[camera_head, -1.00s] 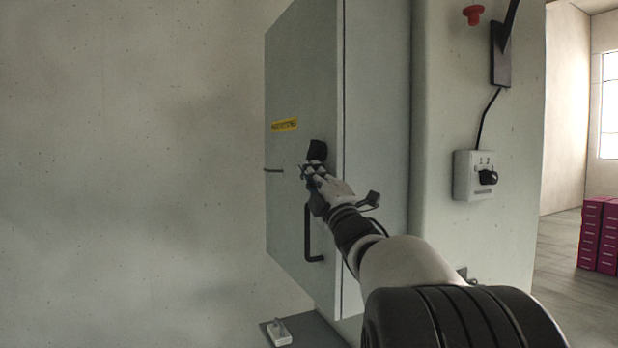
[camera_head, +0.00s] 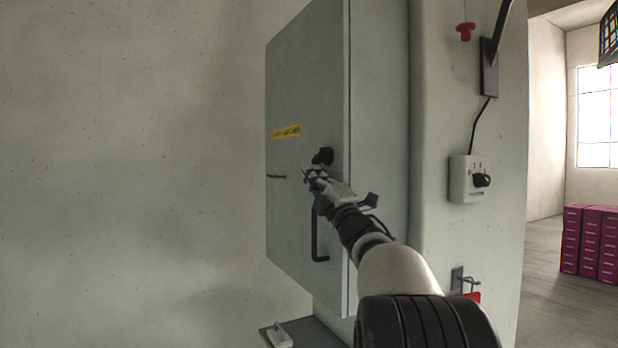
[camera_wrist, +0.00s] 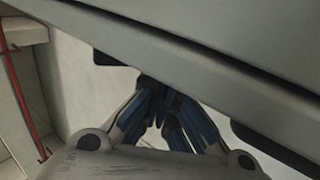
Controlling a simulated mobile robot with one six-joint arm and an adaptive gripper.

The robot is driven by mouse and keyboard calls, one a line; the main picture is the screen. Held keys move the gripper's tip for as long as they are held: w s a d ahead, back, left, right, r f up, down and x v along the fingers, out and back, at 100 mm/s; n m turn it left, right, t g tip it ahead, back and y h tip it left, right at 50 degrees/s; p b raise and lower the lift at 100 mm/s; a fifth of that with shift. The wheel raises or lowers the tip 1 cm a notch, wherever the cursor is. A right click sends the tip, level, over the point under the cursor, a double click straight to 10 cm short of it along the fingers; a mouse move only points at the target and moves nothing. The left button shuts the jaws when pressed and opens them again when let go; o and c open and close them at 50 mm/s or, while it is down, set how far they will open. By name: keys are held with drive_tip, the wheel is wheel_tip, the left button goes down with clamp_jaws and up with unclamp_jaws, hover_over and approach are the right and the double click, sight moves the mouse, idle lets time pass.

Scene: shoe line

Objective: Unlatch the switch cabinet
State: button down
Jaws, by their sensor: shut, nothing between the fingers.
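The switch cabinet (camera_head: 375,90) is a tall grey-green box. Its large front door (camera_head: 300,85) carries a yellow label (camera_head: 286,132), a black latch knob (camera_head: 323,156) and a black bar handle (camera_head: 318,245) below. The door looks flush with the cabinet. My gripper (camera_head: 312,178) is shut and empty, just below and slightly left of the knob, close to the door face. Whether it touches the knob is unclear. In the wrist view, the shut fingers (camera_wrist: 165,112) partly pass behind a pale panel edge; the knob is not clearly recognisable there.
Magenta boxes (camera_head: 590,243) stand on the floor at far right. A bare wall fills the left.

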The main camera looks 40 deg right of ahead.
drive_tip(key=shift+w+d, duration=0.15)
drive_tip(key=shift+w, duration=0.2)
idle(1.2)
